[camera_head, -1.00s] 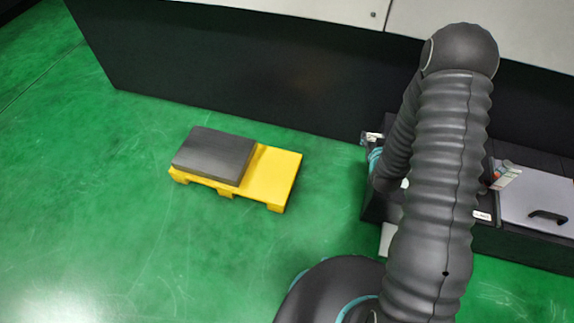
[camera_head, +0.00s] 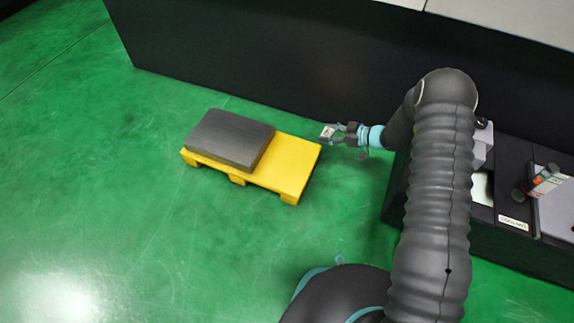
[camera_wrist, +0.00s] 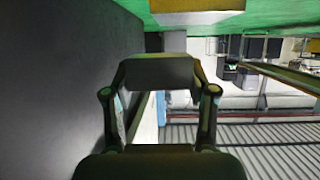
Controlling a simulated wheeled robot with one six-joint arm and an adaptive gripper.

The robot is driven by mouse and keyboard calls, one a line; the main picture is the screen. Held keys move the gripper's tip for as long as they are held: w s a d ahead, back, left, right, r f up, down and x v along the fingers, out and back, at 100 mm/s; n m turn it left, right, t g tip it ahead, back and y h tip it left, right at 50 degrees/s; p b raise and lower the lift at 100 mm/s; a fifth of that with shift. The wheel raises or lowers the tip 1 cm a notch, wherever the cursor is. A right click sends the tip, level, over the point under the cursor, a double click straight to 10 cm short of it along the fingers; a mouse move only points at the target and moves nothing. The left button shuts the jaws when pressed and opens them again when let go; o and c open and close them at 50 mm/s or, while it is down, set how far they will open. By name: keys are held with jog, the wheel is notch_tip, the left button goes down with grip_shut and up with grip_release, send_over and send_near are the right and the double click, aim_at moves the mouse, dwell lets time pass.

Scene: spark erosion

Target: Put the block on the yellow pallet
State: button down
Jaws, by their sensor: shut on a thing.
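The yellow pallet (camera_head: 292,164) stands on the green floor left of my arm. A dark grey slab covers its left part, and its right part is bare. My gripper (camera_head: 334,134) points left, close to the pallet's far right corner in the picture. It is shut on a small light grey block (camera_head: 327,132) at its fingertips, apart from the pallet as far as I can tell. In the wrist view the gripper's dark fingers fill the middle, and the block cannot be made out clearly. A yellow part of the pallet (camera_wrist: 190,18) shows at the top.
The dark slab (camera_head: 230,138) takes up the pallet's left part. A long black machine wall (camera_head: 230,70) runs behind the pallet and my gripper. A dark bench (camera_head: 510,218) with small items stands at the right. The green floor left and in front is clear.

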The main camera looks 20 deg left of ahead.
jog(key=shift+s+a+f+n+g, duration=0.25)
jog(key=shift+a+f+n+g, duration=0.05)
jog(key=shift+f, duration=0.35)
jog(key=b, duration=0.1)
send_over(295, 164)
notch_tip(295, 164, down, 7)
jog(key=shift+r, duration=0.2)
jog(key=shift+f+b, duration=0.6)
jog(key=shift+f, duration=1.4)
jog(key=shift+f, duration=0.1)
jog(key=shift+c, duration=1.7)
grip_release()
jog(key=shift+s, duration=0.1)
